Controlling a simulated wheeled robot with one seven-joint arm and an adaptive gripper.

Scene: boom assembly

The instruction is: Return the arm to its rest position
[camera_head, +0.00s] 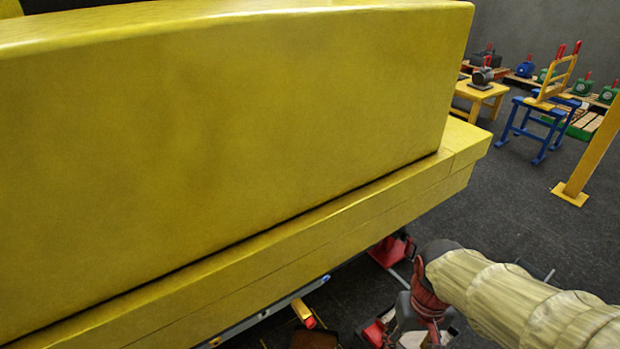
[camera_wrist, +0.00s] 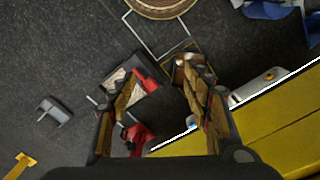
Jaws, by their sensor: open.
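In the wrist view my gripper (camera_wrist: 161,78) is open, its two brown-padded fingers apart with nothing held between them. It points down over the dark floor, beside the yellow boom (camera_wrist: 280,120). In the head view my arm (camera_head: 530,300), in a beige sleeve, reaches in from the lower right. My gripper's fingers cannot be made out there. The large yellow boom (camera_head: 220,150) fills the left and middle of the head view and hides much of what lies below.
Red and grey equipment (camera_wrist: 135,85) lies below the fingers, with a small box (camera_wrist: 185,68) alongside. At the back right stand a yellow table (camera_head: 482,96), a blue trestle (camera_head: 538,125) and a yellow post (camera_head: 595,155). Floor (camera_head: 520,210) is clear right of the boom.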

